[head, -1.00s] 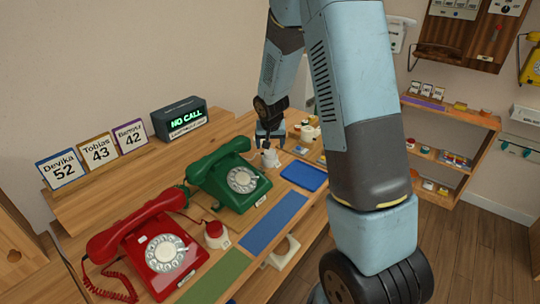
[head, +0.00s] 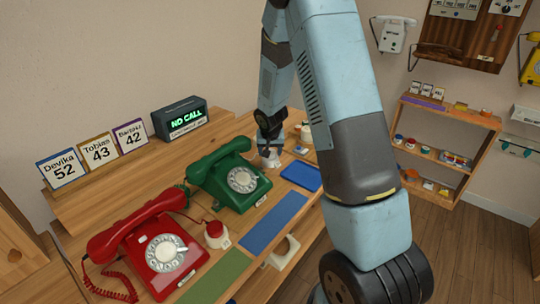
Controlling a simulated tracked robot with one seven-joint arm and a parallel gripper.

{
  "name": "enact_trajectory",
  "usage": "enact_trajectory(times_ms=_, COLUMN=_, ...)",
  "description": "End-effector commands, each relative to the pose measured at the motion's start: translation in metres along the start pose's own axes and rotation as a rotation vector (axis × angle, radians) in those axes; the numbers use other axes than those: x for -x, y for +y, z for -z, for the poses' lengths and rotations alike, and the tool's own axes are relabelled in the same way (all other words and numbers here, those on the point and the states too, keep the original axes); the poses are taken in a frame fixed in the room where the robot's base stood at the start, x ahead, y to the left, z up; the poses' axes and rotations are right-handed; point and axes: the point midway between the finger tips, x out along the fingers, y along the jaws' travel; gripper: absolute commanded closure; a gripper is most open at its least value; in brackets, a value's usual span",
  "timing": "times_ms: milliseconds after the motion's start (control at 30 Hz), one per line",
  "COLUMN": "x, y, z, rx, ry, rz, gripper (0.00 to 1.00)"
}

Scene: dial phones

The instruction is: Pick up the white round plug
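A small white object, apparently the white round plug (head: 271,162), stands on the wooden desk just behind the green phone. My gripper (head: 269,152) points down right at it, with the fingertips at its upper part. The fingers are small and partly merge with the object, so I cannot tell whether they are closed on it or only around it.
A green dial phone (head: 228,172) and a red dial phone (head: 150,245) stand in front. A red-topped white plug (head: 216,235) sits beside the red phone. Blue mats (head: 273,223) lie to the right. More small items (head: 304,134) stand behind my gripper.

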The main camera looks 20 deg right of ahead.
Motion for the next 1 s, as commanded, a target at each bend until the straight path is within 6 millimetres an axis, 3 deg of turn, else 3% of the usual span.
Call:
enact_trajectory(times_ms=367, x=0.000, y=0.000, z=0.000, rx=0.000, ry=0.000, rz=0.000, gripper=0.76)
enact_trajectory(times_ms=733, x=0.008, y=0.000, z=0.004, rx=0.000, ry=0.003, rz=0.001, gripper=0.76)
enact_trajectory(times_ms=900, x=0.032, y=0.000, z=0.014, rx=-0.002, ry=0.004, rz=0.002, gripper=0.76)
enact_trajectory(times_ms=1000, x=0.050, y=0.001, z=0.006, rx=0.000, ry=0.003, rz=0.002, gripper=0.76)
